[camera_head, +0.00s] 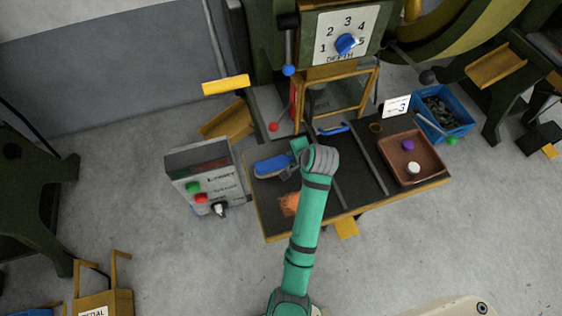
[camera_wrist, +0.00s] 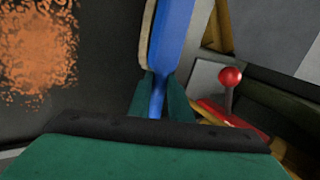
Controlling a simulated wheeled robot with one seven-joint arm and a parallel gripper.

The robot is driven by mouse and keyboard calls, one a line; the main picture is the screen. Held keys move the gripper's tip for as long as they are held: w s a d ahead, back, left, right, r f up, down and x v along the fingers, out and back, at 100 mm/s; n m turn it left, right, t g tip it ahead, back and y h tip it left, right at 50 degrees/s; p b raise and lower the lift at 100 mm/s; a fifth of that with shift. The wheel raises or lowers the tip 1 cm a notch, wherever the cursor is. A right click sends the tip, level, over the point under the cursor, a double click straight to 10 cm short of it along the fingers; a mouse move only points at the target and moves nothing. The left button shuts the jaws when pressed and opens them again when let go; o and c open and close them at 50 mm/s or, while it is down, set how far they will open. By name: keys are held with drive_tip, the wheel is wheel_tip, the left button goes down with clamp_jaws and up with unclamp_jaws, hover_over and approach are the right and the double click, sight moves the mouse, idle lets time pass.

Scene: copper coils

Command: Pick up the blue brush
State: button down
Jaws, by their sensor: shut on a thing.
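The blue brush (camera_head: 272,166) is at the left part of the dark work table, left of my wrist in the head view. Its blue handle runs up between my fingers in the wrist view (camera_wrist: 173,40), with a tan strip along its left side. My gripper (camera_wrist: 158,92) is shut on the narrow part of the handle, one green finger on each side. In the head view my grey wrist and green arm partly cover the handle end. I cannot tell whether the brush touches the table.
An orange speckled patch (camera_head: 289,204) lies on the table (camera_head: 358,190). A brown tray (camera_head: 425,170) with a purple and a white knob is at right. A control box (camera_head: 205,180) stands left. A red ball lever (camera_wrist: 230,77) is close right of the gripper. A blue bin (camera_head: 459,118) stands beyond the tray.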

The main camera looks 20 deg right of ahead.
sight(292, 160)
drive_tip(key=shift+r, duration=0.1)
wheel_tip(292, 160, up, 10)
idle(0.5)
idle(0.4)
